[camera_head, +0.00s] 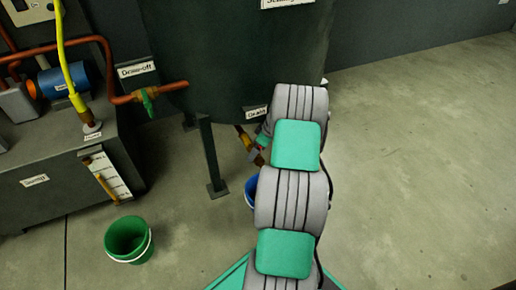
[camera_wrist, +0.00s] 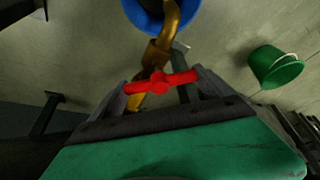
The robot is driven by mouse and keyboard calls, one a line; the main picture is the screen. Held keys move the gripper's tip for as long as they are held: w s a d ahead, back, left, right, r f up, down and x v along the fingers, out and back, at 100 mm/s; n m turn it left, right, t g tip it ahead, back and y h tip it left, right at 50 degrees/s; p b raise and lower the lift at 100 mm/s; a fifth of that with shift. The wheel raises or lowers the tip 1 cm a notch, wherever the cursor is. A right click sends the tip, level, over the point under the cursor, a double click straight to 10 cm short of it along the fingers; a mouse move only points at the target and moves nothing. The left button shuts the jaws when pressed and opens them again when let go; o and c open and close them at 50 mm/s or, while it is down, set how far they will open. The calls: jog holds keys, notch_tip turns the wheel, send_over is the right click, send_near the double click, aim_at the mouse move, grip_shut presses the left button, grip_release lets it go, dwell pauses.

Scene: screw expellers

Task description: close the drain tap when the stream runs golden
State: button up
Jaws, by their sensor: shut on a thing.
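The drain tap's red handle (camera_wrist: 160,83) shows in the wrist view as a bar lying crosswise to its brass body and pipe (camera_wrist: 157,52). My gripper (camera_wrist: 162,88) is shut on this handle, one finger at each end. The brass spout curves over a blue bucket (camera_wrist: 134,8). In the head view, the drain pipe (camera_head: 243,134) leaves the dark tank under a label reading "Drain", and the blue bucket (camera_head: 250,191) stands below, partly hidden by my arm. My arm also hides most of the tap there. I cannot make out a stream or its colour.
A green bucket (camera_head: 128,240) stands on the floor at left, also in the wrist view (camera_wrist: 275,68). A draw-off tap with a green handle (camera_head: 147,100) sticks out left of the tank (camera_head: 225,60). A tank leg (camera_head: 211,155) stands close to the drain. Floor at right is clear.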

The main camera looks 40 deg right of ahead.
jog(key=shift+r+m, duration=0.1)
jog(key=shift+m, duration=0.2)
jog(key=m+h+p, duration=0.1)
jog(key=m+p, duration=0.1)
jog(key=shift+m, duration=0.3)
jog(key=shift+m+h+p, duration=0.9)
jog(key=shift+m, duration=1.2)
jog(key=shift+s, duration=0.1)
jog(key=o, duration=1.1)
jog(key=p+v, duration=0.3)
jog(key=v, duration=0.4)
jog(key=shift+r, duration=0.2)
